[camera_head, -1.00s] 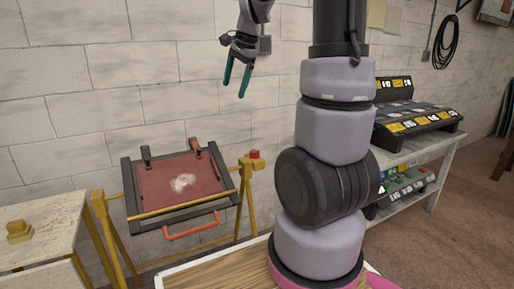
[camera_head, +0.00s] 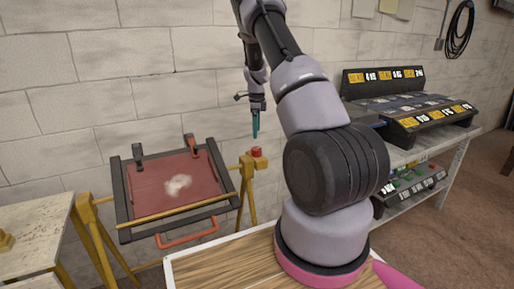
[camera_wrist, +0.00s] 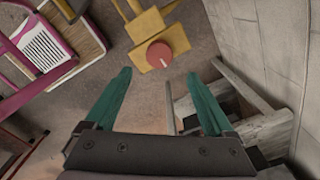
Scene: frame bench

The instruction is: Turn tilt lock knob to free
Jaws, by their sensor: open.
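The tilt lock knob (camera_head: 257,152) is a small red cylinder on top of the yellow stand's right post (camera_head: 248,185). In the wrist view the knob (camera_wrist: 160,54) is a red disc with a pale pointer line, on a yellow bracket (camera_wrist: 145,26). My gripper (camera_head: 255,136) hangs point-down just above the knob in the head view. Its teal fingers (camera_wrist: 155,75) are apart and empty in the wrist view. The knob lies beyond the fingertips, between their lines, and does not touch them. The tilting frame (camera_head: 130,222) holds a dark red panel (camera_head: 190,190) with a whitish patch.
A red-orange handle (camera_head: 187,241) sticks out at the frame's front. A block wall (camera_head: 100,90) stands close behind. A pale table (camera_head: 35,225) is at left, and a shelf with labelled bins (camera_head: 400,150) at right.

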